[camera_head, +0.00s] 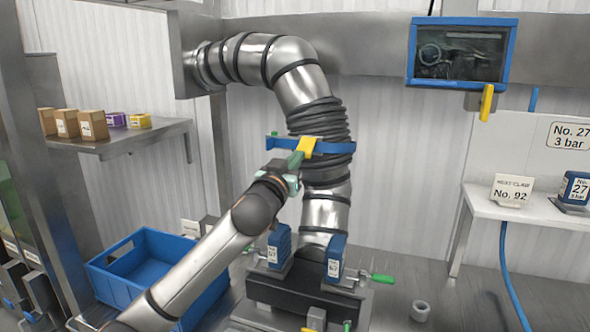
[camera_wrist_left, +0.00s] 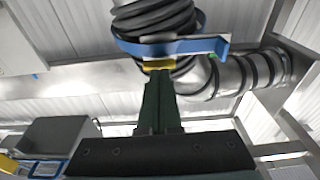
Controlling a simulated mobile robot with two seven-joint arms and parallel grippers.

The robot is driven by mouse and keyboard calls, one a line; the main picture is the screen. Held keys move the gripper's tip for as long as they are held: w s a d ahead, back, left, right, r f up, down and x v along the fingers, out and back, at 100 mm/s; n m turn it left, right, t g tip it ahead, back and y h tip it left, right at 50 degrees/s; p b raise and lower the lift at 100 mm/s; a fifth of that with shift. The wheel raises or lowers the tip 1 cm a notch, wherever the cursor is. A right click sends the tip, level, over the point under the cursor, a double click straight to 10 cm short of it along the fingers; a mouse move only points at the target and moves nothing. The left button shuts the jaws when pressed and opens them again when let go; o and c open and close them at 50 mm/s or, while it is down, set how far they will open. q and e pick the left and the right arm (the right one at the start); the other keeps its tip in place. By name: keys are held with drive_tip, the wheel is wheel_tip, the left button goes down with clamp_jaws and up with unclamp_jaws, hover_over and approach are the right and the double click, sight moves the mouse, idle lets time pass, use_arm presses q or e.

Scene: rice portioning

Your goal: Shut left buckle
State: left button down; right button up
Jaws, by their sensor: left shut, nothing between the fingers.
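A blue band (camera_head: 335,147) with a yellow tab (camera_head: 307,146) circles the black ribbed hose section. In the left wrist view the blue band (camera_wrist_left: 185,47) crosses the hose, with the yellow tab (camera_wrist_left: 158,65) under it. My left gripper (camera_head: 297,159) is shut and empty, its tips at the yellow tab; I cannot tell whether they touch. The dark green fingers (camera_wrist_left: 160,78) point at the tab in the wrist view. Lower down, a clamp with a green handle (camera_head: 381,279) sits right of the black base block (camera_head: 285,292). The block's left side is partly hidden by my arm. My right gripper is not in view.
Blue blocks labelled 67 (camera_head: 279,246) and 62 (camera_head: 336,257) stand on the base. A blue crate (camera_head: 118,284) is at lower left, behind my forearm. A shelf (camera_head: 130,142) holds small boxes. A framed screen (camera_head: 460,52) hangs at upper right.

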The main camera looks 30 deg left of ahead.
use_arm(q)
drive_tip(key=f+b, duration=0.1)
drive_tip(key=b, duration=0.1)
drive_tip(key=w+f+t+b, duration=0.1)
drive_tip(key=b, duration=0.1)
drive_tip(key=shift+a+f+t+y, duration=0.15)
drive_tip(key=shift+f+t+y, duration=0.15)
drive_tip(key=shift+y, duration=0.1)
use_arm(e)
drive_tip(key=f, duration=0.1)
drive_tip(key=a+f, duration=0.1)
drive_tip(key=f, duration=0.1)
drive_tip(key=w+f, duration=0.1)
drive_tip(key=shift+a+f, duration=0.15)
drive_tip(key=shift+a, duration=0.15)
use_arm(q)
drive_tip(key=shift+r, duration=0.1)
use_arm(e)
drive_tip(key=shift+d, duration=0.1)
